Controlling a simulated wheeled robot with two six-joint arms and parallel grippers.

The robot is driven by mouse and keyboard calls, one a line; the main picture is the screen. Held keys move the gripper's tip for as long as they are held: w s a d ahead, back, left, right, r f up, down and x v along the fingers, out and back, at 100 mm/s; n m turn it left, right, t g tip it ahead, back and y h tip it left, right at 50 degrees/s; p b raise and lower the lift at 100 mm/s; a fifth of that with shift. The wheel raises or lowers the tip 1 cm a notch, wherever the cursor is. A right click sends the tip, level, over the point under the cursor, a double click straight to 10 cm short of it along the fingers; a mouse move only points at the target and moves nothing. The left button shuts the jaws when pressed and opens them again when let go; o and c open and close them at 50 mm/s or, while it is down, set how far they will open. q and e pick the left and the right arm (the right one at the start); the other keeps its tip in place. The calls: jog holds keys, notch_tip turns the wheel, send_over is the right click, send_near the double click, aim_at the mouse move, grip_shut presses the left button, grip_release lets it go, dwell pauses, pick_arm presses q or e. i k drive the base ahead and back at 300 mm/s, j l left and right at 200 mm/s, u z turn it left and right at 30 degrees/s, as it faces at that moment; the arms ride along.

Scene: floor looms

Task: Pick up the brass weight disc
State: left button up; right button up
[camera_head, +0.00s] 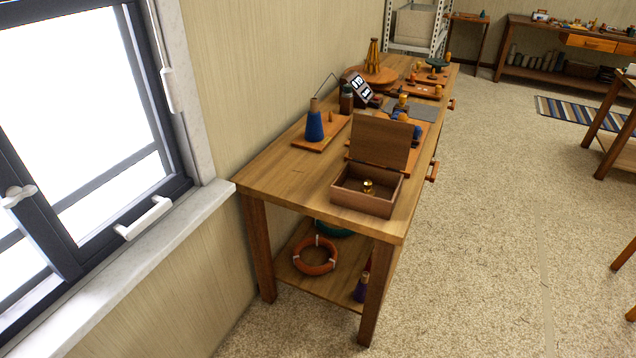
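A small brass-coloured object (368,187) sits inside an open wooden box (361,203) near the front end of a wooden table. It looks like a small brass weight, but it is too small to make out its exact shape. The box's lid (380,142) stands raised at its back. Neither of my grippers shows in the head view.
The long table (285,174) runs along the wall, with a blue cone (314,127) on a board, a dark jar (346,99) and a flip display (360,88). Its lower shelf holds an orange ring (315,268). A window is at left. Carpet (490,240) at right is clear.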

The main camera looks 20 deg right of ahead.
aim_at(367, 188)
jog(key=i+l+u, duration=0.15)
jog(key=l+u, duration=0.2)
jog(key=l, duration=0.5)
jog(key=l+u, duration=0.35)
jog(key=l, duration=0.5)
jog(key=k+l+u, duration=0.1)
jog(key=l+u, duration=0.2)
jog(key=l, duration=0.55)
